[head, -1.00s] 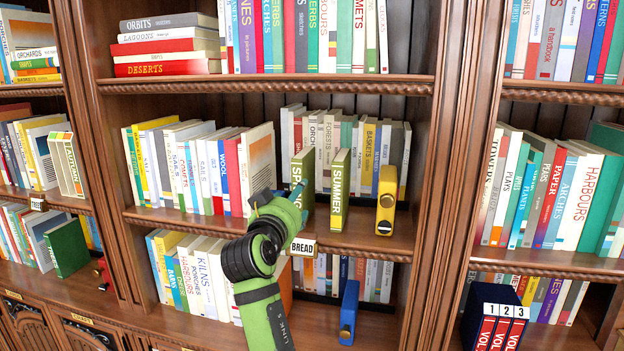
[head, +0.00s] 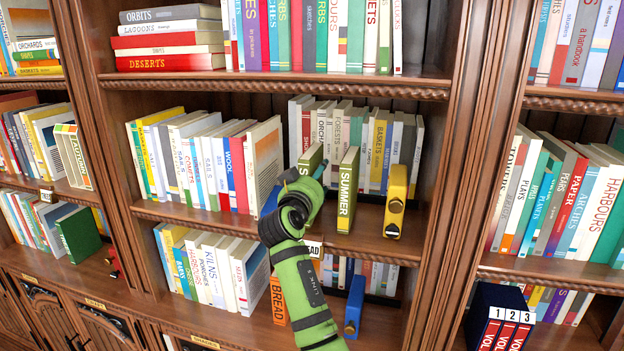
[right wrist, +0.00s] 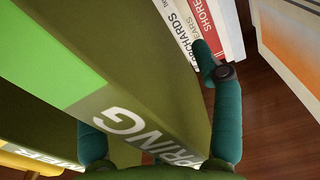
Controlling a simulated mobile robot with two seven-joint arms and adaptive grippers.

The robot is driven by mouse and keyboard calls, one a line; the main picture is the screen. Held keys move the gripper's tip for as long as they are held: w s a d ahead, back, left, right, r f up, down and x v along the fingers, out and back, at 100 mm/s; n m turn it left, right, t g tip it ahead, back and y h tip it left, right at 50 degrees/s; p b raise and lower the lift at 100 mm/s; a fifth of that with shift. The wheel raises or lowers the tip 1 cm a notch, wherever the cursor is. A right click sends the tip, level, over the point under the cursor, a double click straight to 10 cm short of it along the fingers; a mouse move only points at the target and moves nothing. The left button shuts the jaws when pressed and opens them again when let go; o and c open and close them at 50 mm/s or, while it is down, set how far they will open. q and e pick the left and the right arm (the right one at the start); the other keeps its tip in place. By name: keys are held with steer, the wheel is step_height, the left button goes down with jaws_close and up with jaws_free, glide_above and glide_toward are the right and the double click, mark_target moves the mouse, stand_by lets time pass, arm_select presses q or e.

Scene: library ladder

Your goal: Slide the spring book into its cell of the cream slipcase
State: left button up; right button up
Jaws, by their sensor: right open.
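The olive spring book (head: 311,158) stands upright on the middle shelf, partly hidden by my right gripper (head: 318,172). In the right wrist view the spring book (right wrist: 150,70) fills the middle, its lettered spine close to the camera. My right gripper (right wrist: 150,105) is open. One teal finger lies along the book's right side; the other is at the lower left, its tip not clearly visible. The cream slipcase (head: 66,170) stands on the left bay's shelf with the autumn book (head: 80,160) in it. Its cells are not clear. My left gripper is not in view.
The olive summer book (head: 347,188) stands just right of the spring book, then a yellow binder-like block (head: 396,195). Pale books (head: 262,160) stand to the left. A wooden upright (head: 100,150) separates this bay from the slipcase's bay.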

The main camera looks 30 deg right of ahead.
jaws_close()
steer(key=shift+r, duration=0.15)
